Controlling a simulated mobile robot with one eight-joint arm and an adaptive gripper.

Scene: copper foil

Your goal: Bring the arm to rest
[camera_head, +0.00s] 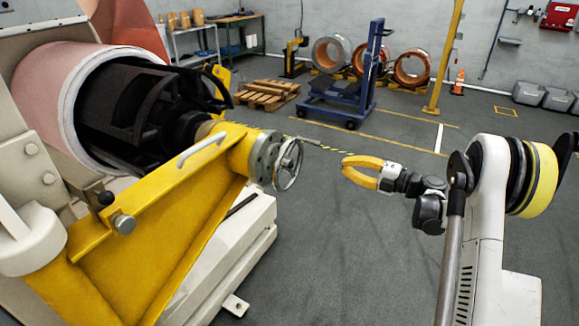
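My gripper (346,167) has yellow fingers and points left at the end of my white and dark arm, right of the middle of the view. A gap shows between its two fingers. The fingers look open and nothing is between them. The gripper hangs in free air above the grey floor, to the right of the machine's handwheel (288,165) and apart from it.
A large machine with a yellow swing arm (160,215) and a copper-coloured roll (60,85) fills the left. A blue trolley (350,95), a wooden pallet (267,95), several coils (411,68) and an orange cone (459,83) stand behind. Open floor (345,250) lies below my gripper.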

